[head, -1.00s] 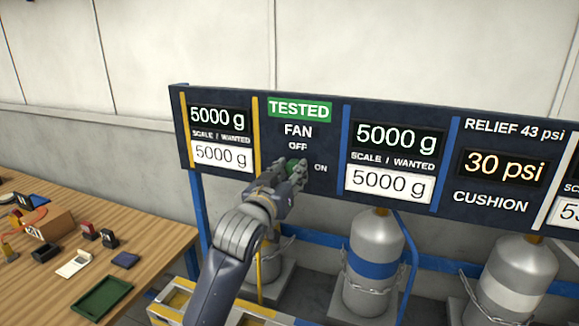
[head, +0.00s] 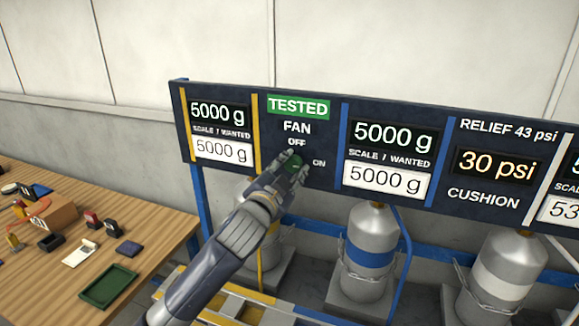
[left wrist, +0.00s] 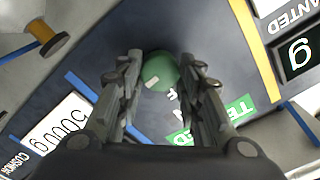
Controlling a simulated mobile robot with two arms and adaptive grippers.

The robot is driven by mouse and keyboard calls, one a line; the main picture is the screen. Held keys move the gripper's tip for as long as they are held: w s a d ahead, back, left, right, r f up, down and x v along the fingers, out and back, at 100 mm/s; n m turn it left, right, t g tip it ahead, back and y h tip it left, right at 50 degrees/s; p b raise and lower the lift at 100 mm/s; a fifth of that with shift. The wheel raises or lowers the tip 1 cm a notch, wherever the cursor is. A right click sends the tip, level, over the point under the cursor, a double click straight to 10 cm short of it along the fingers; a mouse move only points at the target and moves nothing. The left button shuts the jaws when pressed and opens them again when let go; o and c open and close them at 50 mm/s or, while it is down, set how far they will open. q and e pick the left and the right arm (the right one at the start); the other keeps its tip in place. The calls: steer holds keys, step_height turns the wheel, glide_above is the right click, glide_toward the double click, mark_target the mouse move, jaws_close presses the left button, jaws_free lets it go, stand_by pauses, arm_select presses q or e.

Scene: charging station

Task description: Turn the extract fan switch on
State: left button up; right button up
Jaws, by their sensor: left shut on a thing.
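The extract fan switch is a round green knob (head: 294,163) on the dark panel, below the word FAN, with OFF above it and ON to its lower right. My left gripper (head: 284,172) reaches it from the lower left and partly covers it. In the left wrist view the knob (left wrist: 160,72) sits between the two fingers of my gripper (left wrist: 164,80), which are shut on it. A short white mark on the knob seems to point between OFF and ON. A green TESTED sign (head: 298,107) is above FAN. My right gripper is out of view.
The panel (head: 320,170) also carries scale readouts and a 30 psi display (head: 500,167). Grey cylinders (head: 371,250) stand below it behind blue rails. A wooden table (head: 150,232) with a green tray (head: 108,287) and small parts is at the left.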

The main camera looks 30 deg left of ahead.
arm_select(q)
steer(key=shift+a+r+m, duration=0.1)
steer(key=shift+r+m, duration=0.05)
steer(key=shift+m, duration=0.25)
steer(key=o, duration=1.1)
steer(key=shift+c, duration=0.2)
steer(key=shift+w, duration=0.2)
steer(key=shift+s+f, duration=0.2)
steer(key=shift+s, duration=0.15)
steer(key=v, duration=0.6)
steer(key=shift+s, duration=0.35)
